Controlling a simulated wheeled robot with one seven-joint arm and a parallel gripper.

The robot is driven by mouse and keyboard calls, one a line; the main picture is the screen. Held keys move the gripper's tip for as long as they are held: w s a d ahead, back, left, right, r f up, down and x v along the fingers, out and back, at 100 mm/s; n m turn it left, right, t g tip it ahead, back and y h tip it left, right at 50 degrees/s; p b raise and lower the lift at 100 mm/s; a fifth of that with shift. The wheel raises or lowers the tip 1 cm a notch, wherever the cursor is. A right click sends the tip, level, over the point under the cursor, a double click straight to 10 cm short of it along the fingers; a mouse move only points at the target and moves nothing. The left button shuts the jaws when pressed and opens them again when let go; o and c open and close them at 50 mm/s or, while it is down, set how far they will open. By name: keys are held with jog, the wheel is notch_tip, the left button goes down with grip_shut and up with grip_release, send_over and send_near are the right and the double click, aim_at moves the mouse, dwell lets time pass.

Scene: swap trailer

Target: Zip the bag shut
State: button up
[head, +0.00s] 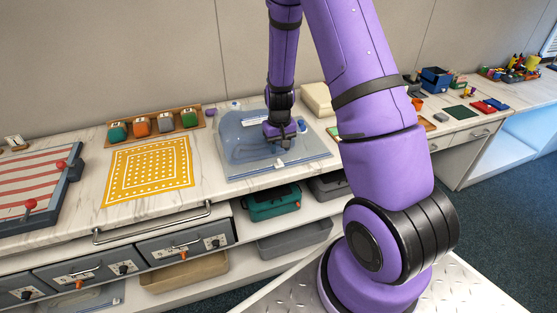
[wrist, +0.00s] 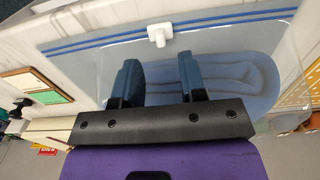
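A clear zip bag (head: 300,172) lies on the counter with a folded blue cloth (head: 243,140) inside. In the wrist view the bag's blue zip line (wrist: 225,20) runs across the top, and the folded blue cloth (wrist: 225,78) shows through the film. A white slider (wrist: 159,35) sits on the zip line, ahead of the fingers and apart from them. My gripper (wrist: 162,75) is open, its two dark fingers spread over the bag with nothing between them. In the head view my gripper (head: 285,133) is over the bag's right part; its fingertips are small there.
A yellow patterned cloth (head: 148,170) lies left of the bag. A wooden rack (head: 155,127) with several coloured cases stands behind it. A cream box (head: 317,99) is behind the bag. A teal bin (head: 271,203) sits on the shelf below.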

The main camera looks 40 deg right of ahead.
aim_at(280, 161)
jog(key=shift+f, duration=3.05)
jog(key=shift+c, duration=0.4)
grip_shut()
